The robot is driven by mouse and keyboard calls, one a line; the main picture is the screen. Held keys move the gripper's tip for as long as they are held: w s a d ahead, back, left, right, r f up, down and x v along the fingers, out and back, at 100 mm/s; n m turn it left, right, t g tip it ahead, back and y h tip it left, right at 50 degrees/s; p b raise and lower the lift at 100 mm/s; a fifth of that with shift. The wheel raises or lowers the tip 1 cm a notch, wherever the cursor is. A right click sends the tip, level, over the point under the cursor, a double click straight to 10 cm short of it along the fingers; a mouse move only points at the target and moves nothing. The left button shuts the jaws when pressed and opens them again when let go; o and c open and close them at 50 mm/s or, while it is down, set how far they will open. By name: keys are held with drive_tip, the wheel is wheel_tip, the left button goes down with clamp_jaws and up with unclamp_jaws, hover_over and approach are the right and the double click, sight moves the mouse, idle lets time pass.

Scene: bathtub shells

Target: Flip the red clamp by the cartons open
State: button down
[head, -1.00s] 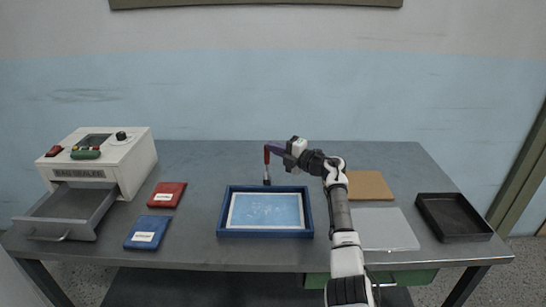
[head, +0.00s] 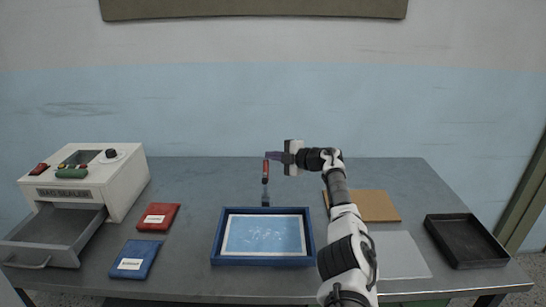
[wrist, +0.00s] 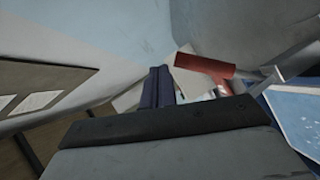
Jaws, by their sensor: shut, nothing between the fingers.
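The red clamp handle (head: 266,171) stands upright behind the blue-framed tray, with its grey metal lower part (head: 265,194) below it. In the wrist view the red handle (wrist: 205,67) lies to the right of my fingertips, with a metal arm beside it. My gripper (head: 275,155) is shut and empty, its dark purple fingers level with the handle's top end. In the wrist view my gripper (wrist: 158,85) shows both fingers pressed together. I cannot tell whether they touch the handle. I see no cartons that I can make out.
The blue-framed tray (head: 216,246) lies at the front middle. A bag sealer (head: 121,185) with an open drawer (head: 52,240) stands at left, beside red (head: 158,217) and blue (head: 136,259) pouches. A brown board (head: 376,206), clear sheet (head: 398,255) and black tray (head: 466,241) lie right.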

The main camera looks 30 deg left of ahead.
drive_tip(key=shift+w+a+f, duration=0.1)
drive_tip(key=shift+w+f, duration=0.05)
drive_tip(key=shift+w, duration=0.05)
idle(0.6)
